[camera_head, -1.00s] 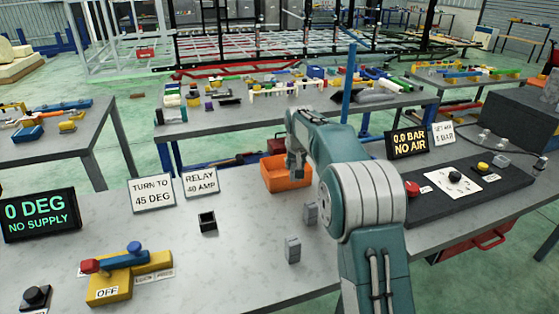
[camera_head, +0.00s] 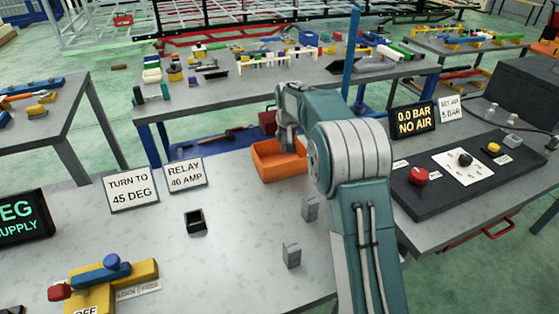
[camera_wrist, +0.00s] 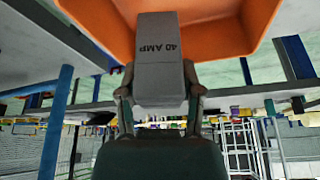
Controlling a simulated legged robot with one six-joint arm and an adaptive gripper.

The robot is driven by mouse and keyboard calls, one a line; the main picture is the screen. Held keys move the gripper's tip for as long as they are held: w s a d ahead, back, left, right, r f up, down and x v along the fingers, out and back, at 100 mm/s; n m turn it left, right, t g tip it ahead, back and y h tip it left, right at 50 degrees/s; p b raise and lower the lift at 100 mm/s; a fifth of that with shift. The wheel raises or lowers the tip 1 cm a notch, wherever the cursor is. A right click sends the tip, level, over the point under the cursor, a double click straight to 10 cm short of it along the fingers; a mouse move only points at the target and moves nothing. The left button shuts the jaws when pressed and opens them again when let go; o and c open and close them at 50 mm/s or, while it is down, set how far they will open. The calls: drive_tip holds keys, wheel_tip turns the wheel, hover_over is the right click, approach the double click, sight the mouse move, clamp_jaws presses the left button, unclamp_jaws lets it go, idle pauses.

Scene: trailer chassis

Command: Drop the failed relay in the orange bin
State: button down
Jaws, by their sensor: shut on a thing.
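The orange bin (camera_head: 268,174) stands at the far edge of the grey bench in the head view, and its orange wall (camera_wrist: 255,22) fills the top of the wrist view. My gripper (camera_head: 288,148) is over the bin's opening, pointing down. In the wrist view my gripper (camera_wrist: 160,98) is shut on a grey relay (camera_wrist: 160,55) marked 40 AMP, with a finger on each side. In the head view the held relay is hidden by the gripper and arm. The black relay socket (camera_head: 195,222) on the bench looks empty.
Two grey blocks like relays stand on the bench, one (camera_head: 310,208) near my arm and one (camera_head: 291,254) nearer the front. A RELAY 40 AMP sign (camera_head: 185,175) stands left of the bin. A black control panel (camera_head: 450,170) lies right of my arm.

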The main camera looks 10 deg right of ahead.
drive_tip(key=shift+d+f, duration=0.1)
drive_tip(key=shift+f, duration=0.85)
drive_tip(key=shift+a+f, duration=0.1)
drive_tip(key=shift+a, duration=0.1)
drive_tip(key=shift+a, duration=0.1)
drive_tip(key=shift+c, duration=0.8)
unclamp_jaws()
drive_tip(key=shift+d, duration=0.2)
